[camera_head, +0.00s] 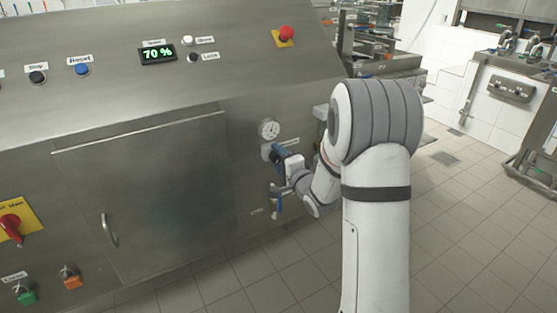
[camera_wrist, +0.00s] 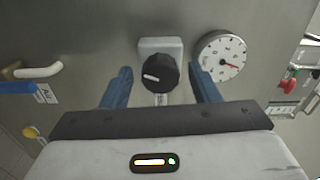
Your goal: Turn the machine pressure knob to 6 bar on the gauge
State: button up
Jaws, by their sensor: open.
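The black pressure knob (camera_wrist: 157,73) with a white pointer mark sits on a pale square plate on the steel machine front in the wrist view. The round white pressure gauge (camera_wrist: 221,56) with a red needle is just right of it; its numbers are too small to read. The gauge also shows in the head view (camera_head: 268,129). My gripper (camera_wrist: 163,88) is open, with one blue finger on each side of the knob and a visible gap to it.
A blue-handled valve (camera_head: 276,197) sits just below my gripper; its blue lever (camera_wrist: 16,87) is at the left in the wrist view. A red emergency button (camera_head: 286,33) is on the upper panel. The tiled floor (camera_head: 462,230) at right is clear.

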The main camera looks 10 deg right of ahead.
jog(key=shift+s, duration=0.1)
jog(key=v, duration=0.7)
jog(key=shift+s, duration=0.3)
jog(key=shift+d+p, duration=0.1)
jog(key=shift+p, duration=0.2)
jog(key=s+d+r+n+g+h+p, duration=0.2)
jog(key=s+r+n+g+h+p, duration=0.45)
jog(key=s+r+p, duration=0.35)
jog(key=s+a+r+n+g+p, duration=0.2)
jog(key=s+r+n+g+p, duration=0.1)
jog(key=s, duration=0.6)
jog(key=s+a+r+n+g+p, duration=0.3)
jog(key=s+r+n+g, duration=0.1)
jog(key=s, duration=0.6)
jog(key=shift+r+g+y, duration=0.45)
jog(key=shift+r+g, duration=0.1)
jog(key=shift+r, duration=0.25)
